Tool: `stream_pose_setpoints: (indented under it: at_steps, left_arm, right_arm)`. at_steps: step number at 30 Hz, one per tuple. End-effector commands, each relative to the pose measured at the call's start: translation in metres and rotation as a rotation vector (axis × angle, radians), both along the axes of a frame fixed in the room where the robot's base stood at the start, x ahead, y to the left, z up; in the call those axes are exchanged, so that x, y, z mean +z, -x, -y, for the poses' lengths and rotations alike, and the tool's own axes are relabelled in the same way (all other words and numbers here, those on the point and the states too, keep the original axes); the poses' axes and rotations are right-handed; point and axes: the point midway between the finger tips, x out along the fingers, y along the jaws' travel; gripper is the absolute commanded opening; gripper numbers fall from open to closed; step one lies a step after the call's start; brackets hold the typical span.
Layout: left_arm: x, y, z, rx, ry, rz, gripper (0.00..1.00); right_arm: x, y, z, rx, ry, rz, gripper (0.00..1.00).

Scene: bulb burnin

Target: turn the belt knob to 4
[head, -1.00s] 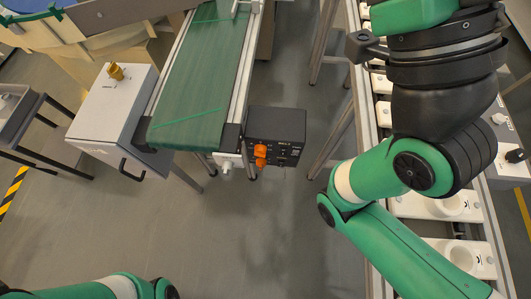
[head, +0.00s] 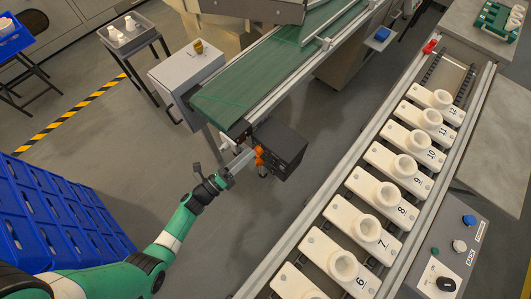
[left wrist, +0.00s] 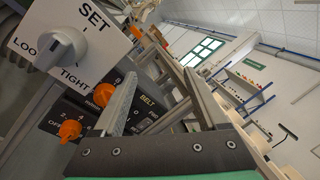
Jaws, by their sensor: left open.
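The black control box (head: 280,148) hangs at the near end of the green conveyor, with orange knobs (head: 259,156) on its face. In the left wrist view, the panel marked BELT carries a lower orange knob (left wrist: 70,130) and another orange knob (left wrist: 103,94) above it. The numbers are small and tilted; I cannot tell the pointer setting. My left gripper (head: 240,160) is close in front of this panel. In its wrist view, the open fingers (left wrist: 160,78) have nothing between them, and the knobs lie left of or behind the left finger. My right gripper is not in view.
A white plate with a grey SET knob (left wrist: 62,48), marked LOOSE and TIGHT, is close by at upper left in the wrist view. The green conveyor (head: 240,92) is above the box. A rack of numbered white sockets (head: 365,228) stands to the right; blue crates (head: 50,215) stand left.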

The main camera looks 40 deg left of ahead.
Motion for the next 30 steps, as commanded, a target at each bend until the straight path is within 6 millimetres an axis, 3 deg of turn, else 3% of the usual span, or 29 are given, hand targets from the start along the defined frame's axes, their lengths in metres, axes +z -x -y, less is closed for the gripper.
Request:
stream_pose_setpoints:
  at_steps: [1, 6, 9, 13, 20, 30]
  left_arm:
    - [-0.023, 0.013, -0.003, 0.021, 0.014, -0.033, 0.75]
    - [-0.075, 0.051, -0.007, 0.079, 0.064, -0.127, 0.75]
    - [-0.094, 0.068, -0.006, 0.103, 0.085, -0.166, 0.75]
    - [-0.097, 0.072, -0.006, 0.109, 0.091, -0.175, 0.75]
    - [-0.097, 0.050, -0.006, 0.105, 0.088, -0.171, 0.75]
    - [-0.098, -0.024, -0.007, 0.107, 0.090, -0.171, 0.75]
  right_arm:
    - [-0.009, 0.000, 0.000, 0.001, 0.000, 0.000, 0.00]
    - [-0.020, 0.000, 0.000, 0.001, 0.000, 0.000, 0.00]
    - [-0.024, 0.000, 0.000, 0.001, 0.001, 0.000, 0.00]
    - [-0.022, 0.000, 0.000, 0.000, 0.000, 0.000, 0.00]
    - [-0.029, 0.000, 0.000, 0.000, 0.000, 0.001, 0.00]
    - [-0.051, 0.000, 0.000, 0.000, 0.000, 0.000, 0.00]
